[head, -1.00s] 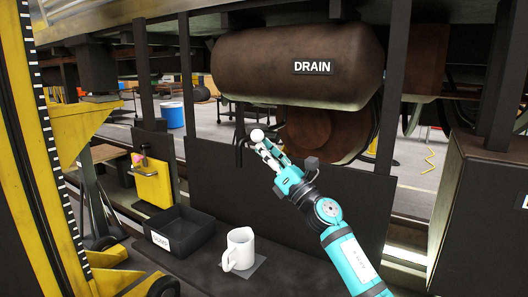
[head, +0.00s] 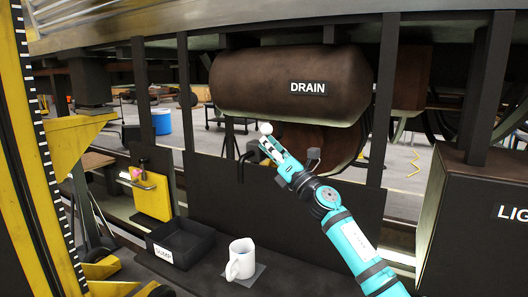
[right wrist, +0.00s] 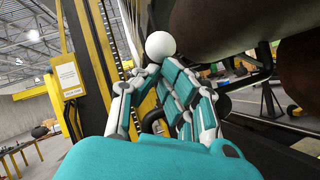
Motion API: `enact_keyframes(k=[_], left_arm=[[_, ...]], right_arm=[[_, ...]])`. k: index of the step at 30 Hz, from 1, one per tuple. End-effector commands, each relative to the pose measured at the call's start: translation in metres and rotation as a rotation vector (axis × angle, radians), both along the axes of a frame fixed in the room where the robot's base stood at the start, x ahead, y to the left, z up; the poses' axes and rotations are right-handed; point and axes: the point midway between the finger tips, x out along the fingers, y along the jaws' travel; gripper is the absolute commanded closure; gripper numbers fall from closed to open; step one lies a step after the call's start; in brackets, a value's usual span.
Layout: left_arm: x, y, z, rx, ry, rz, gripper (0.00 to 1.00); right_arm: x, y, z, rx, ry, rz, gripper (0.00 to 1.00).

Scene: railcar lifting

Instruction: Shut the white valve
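The white valve shows as a round white knob (head: 265,128) below the brown tank marked DRAIN (head: 340,90). It also shows in the right wrist view as a white ball (right wrist: 160,46) at the fingertips. My right gripper (head: 268,141) reaches up to it from the lower right. In the right wrist view its fingers (right wrist: 158,72) come together just under the ball and seem to be shut on the valve's handle. The handle's stem is mostly hidden by the fingers. My left gripper is in neither view.
A white mug (head: 241,258) and a black bin (head: 205,240) stand on the dark bench below. A yellow plate with a pink-knobbed handle (head: 152,195) is at left. Dark posts flank the tank. A dark cabinet (head: 480,210) stands at right.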

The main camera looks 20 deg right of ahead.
Motion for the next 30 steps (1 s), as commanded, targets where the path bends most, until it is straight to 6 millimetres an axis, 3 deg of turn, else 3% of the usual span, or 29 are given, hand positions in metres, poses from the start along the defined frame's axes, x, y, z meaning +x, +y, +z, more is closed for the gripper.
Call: enact_keyframes(k=[3,15,30], left_arm=[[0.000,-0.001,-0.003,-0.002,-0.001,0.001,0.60],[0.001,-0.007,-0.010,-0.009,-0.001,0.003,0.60],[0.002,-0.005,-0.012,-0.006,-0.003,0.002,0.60]], right_arm=[[0.002,-0.003,0.012,-0.002,-0.011,0.003,1.00],[0.010,-0.015,0.028,-0.002,-0.016,0.004,1.00],[0.014,-0.020,0.028,-0.001,-0.010,0.002,1.00]])
